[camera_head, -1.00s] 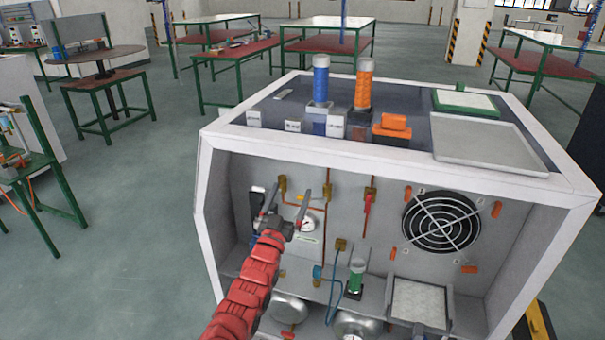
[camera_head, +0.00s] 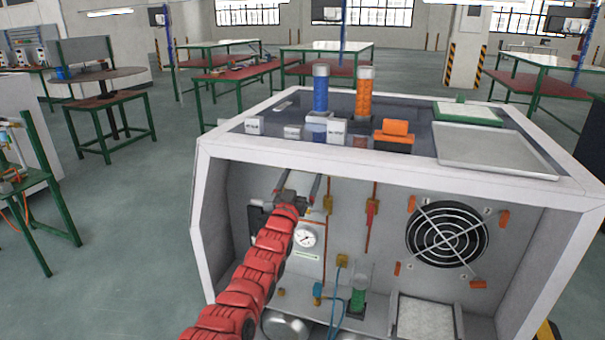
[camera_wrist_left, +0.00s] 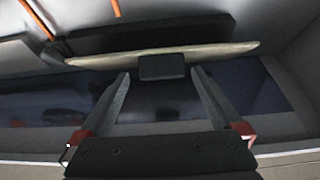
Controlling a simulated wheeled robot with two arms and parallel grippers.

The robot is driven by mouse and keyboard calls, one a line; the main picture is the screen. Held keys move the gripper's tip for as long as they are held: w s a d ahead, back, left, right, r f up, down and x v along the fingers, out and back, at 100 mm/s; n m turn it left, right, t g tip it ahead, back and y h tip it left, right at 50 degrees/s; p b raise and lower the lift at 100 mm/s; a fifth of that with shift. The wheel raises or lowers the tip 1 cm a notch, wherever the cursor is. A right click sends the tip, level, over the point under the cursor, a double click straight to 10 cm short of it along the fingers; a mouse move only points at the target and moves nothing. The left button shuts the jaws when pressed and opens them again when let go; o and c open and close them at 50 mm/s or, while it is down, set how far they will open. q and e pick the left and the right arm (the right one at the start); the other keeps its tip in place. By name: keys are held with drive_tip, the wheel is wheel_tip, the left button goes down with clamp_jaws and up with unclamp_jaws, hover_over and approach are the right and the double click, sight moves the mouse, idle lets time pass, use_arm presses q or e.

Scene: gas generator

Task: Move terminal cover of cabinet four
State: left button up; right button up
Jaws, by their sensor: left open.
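My left gripper (camera_head: 300,180) is inside the open front of the cabinet, near the upper left of its back panel and above a round gauge (camera_head: 305,237). In the left wrist view the gripper (camera_wrist_left: 162,75) is open. A small dark block (camera_wrist_left: 162,67) sits between its fingertips, on the edge of a dark flat part with a pale rim (camera_wrist_left: 225,50); this may be the terminal cover, but I cannot tell for sure. Contact with the fingers is unclear. In the head view a black part (camera_head: 257,217) shows partly behind the gripper. My right gripper is not in view.
The cabinet's white frame (camera_head: 203,215) borders the opening close to my left arm. A fan (camera_head: 447,234), a red-handled valve (camera_head: 372,208) and a green-filled glass (camera_head: 358,298) are to the right. A grey tray (camera_head: 495,149) and orange and blue cylinders stand on top.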

use_arm(q)
drive_tip(key=shift+w+r, duration=0.45)
drive_tip(key=shift+w, duration=0.1)
drive_tip(key=shift+f, duration=0.1)
clamp_jaws()
